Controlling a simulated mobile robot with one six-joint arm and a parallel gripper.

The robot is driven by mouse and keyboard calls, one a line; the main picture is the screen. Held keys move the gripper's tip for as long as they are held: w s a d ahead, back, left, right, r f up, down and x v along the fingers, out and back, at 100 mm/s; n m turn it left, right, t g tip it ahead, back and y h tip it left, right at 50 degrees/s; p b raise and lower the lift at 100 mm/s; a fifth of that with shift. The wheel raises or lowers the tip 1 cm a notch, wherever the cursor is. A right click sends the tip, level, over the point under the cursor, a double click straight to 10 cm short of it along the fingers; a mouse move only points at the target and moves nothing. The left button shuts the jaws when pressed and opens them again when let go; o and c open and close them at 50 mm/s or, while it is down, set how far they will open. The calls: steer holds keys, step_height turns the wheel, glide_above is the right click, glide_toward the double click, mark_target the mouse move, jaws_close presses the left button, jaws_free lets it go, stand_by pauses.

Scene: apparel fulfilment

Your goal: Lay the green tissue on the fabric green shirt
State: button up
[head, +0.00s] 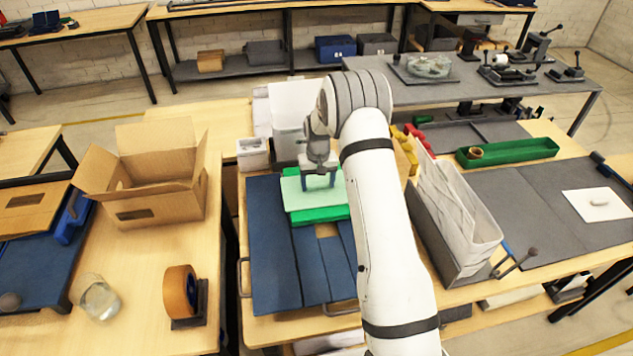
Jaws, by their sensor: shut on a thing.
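My gripper (319,183) is at the centre of the head view, pointing down, shut on the pale green tissue (300,199). The tissue is a flat, light green sheet. It lies over or just above the brighter green shirt (322,214), whose front edge and back edge show around it. I cannot tell whether tissue and shirt touch. The shirt is folded and sits at the back of a dark blue board (272,262) on the wooden table. My arm hides the right part of the tissue, shirt and board.
An open cardboard box (155,200), a tape roll (180,292) and a glass jar (99,298) stand on the left table. White bins (253,153) are behind the shirt. A grey holder with white sheets (455,215) and a green tray (515,151) are at right.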

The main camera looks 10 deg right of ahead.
mark_target(318, 184)
steer(key=o, duration=0.9)
steer(key=shift+f, duration=0.1)
steer(key=shift+o, duration=0.2)
steer(key=s+r+b, duration=0.1)
steer(key=s+r, duration=0.2)
steer(key=r, duration=0.7)
steer(key=s+r+b, duration=0.1)
steer(key=s+r, duration=0.2)
steer(key=r, duration=0.7)
steer(key=s+r+t, duration=0.1)
steer(key=s+r, duration=0.4)
steer(key=s, duration=0.6)
steer(key=s+r+t, duration=0.2)
steer(key=s+r, duration=0.2)
steer(key=s, duration=0.6)
steer(key=s+f, duration=0.2)
steer(key=s, duration=0.9)
steer(key=shift+s+a, duration=0.2)
steer(key=shift+s, duration=0.1)
